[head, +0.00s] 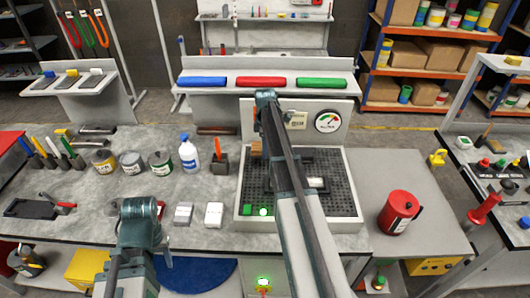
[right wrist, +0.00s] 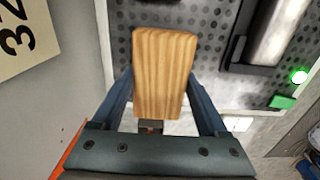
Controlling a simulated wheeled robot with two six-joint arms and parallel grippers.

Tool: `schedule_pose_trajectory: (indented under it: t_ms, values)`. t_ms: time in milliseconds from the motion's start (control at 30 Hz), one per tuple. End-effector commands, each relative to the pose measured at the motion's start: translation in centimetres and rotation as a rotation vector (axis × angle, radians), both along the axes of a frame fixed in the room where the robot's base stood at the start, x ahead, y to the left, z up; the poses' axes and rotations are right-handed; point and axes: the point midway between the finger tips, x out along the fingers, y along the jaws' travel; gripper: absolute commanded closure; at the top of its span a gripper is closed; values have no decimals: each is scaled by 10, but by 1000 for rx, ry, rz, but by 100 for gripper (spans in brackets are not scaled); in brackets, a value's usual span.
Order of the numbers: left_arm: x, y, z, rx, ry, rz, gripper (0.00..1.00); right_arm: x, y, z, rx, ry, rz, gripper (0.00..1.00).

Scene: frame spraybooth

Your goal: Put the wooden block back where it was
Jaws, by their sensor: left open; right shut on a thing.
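The wooden block (right wrist: 165,72) is light brown with a straight grain. In the right wrist view it is between the two fingers of my right gripper (right wrist: 162,100), which is shut on it. In the head view a small tan part of the block (head: 256,148) shows left of my right arm, in front of the booth's back panel. The arm hides the rest of the block and most of the gripper. My left gripper (head: 164,240) is open at the front left, mostly hidden by its own arm; I see nothing held there.
The grey perforated booth floor (head: 342,205) has a dark fixture and a green block (head: 247,210). A pressure gauge (head: 328,122) is on the back panel. Cans, a spray bottle (head: 188,153) and white blocks (head: 214,213) stand left. A red canister (head: 398,212) stands right.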

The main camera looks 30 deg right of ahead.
Motion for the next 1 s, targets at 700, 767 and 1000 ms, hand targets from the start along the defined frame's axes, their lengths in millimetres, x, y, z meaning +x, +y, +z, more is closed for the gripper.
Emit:
schedule_pose_trajectory:
  t_ms: [700, 767, 1000]
  values:
    - [0, 0, -36, 0, 0, 1, 50, 10, -6, -36, 0, 0, 0, 68]
    - [0, 0, -37, 0, 0, 1, 50, 10, -6, -37, 0, 0, 0, 68]
    - [0, 0, -39, 0, 0, 1, 50, 10, -6, -39, 0, 0, 0, 0]
